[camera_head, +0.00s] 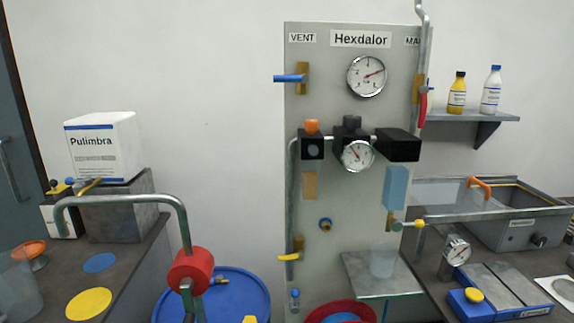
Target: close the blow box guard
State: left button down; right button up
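The grey box (518,232) on the right-hand bench appears to be the blow box; its label is too small to read. Its top looks open, and part of its dark inside shows. A clear panel (438,192), which looks like the guard, lies mostly to the left of the box opening. An orange handle (481,186) stands at the panel's right end, near the box's left rear edge. A grey rail runs along the front of the panel and box. Neither of my grippers is in view.
The grey Hexdalor panel (337,75), with gauges and valves, stands left of the box. A small gauge (457,251) and a blue fixture (468,302) with a yellow button sit in front of it. A shelf (470,116) with two bottles hangs above. A curved pipe stands at left.

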aim_at(488, 193)
jog(key=u, duration=3.3)
jog(key=k, duration=2.65)
jog(key=z, duration=1.9)
